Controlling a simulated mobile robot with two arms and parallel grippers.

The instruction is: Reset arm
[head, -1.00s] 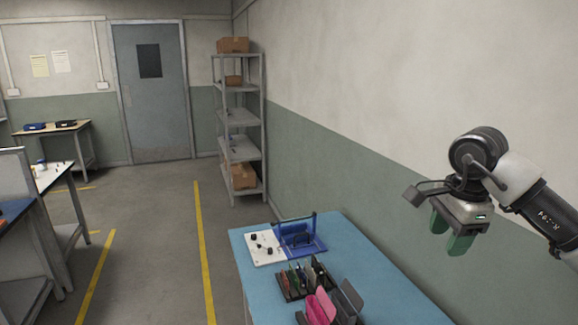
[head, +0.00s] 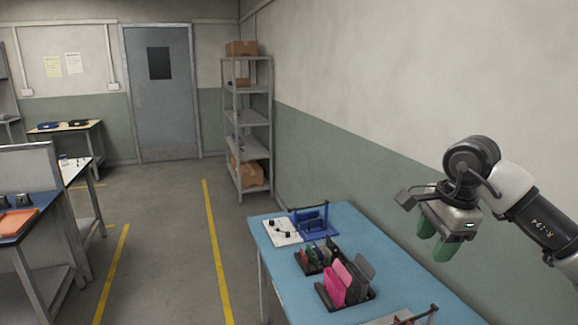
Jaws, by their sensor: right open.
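My right gripper (head: 435,242) is raised at the right of the head view, above the right side of the blue table and in front of the wall. Its two green fingers point down and stand apart, with nothing between them. My left gripper is not in view.
The blue table (head: 390,284) holds a white board with black knobs (head: 283,231), a blue fixture (head: 315,223), a rack of small boards (head: 318,256) and a holder with pink pieces (head: 343,283). A shelf (head: 247,125) stands behind. The floor left of the table is clear.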

